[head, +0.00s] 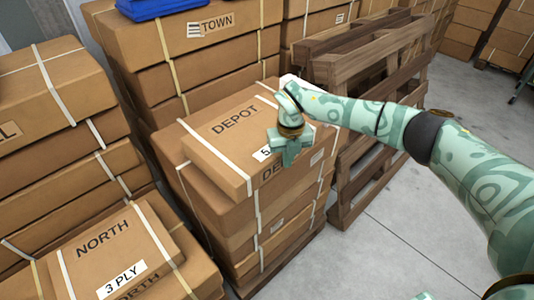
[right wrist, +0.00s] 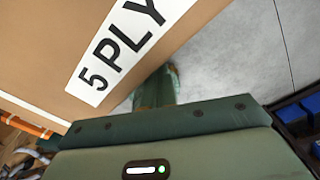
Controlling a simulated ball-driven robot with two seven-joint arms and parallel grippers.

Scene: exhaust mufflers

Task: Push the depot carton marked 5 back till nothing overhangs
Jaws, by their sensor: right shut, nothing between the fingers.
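The depot carton marked 5 (head: 205,150) lies on top of a strapped carton stack (head: 220,215) in the middle of the head view. It reads DEPOT, with a white label partly hidden by my right gripper (head: 291,152). The right wrist view shows the carton's brown face (right wrist: 150,58) close up, with the label 5 PLY (right wrist: 112,55). My right gripper is shut and empty at the carton's near right edge; I cannot tell whether it touches. A strip of the stack shows along the carton's left side. How far its near edge overhangs is unclear. My left gripper is not in view.
The NORTH stack (head: 110,245) stands at near left and the TOWN stack (head: 200,60) behind, with a blue item (head: 160,7) on top. Wooden pallets (head: 365,75) lean right of the depot stack. Grey floor (head: 390,225) is clear at right.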

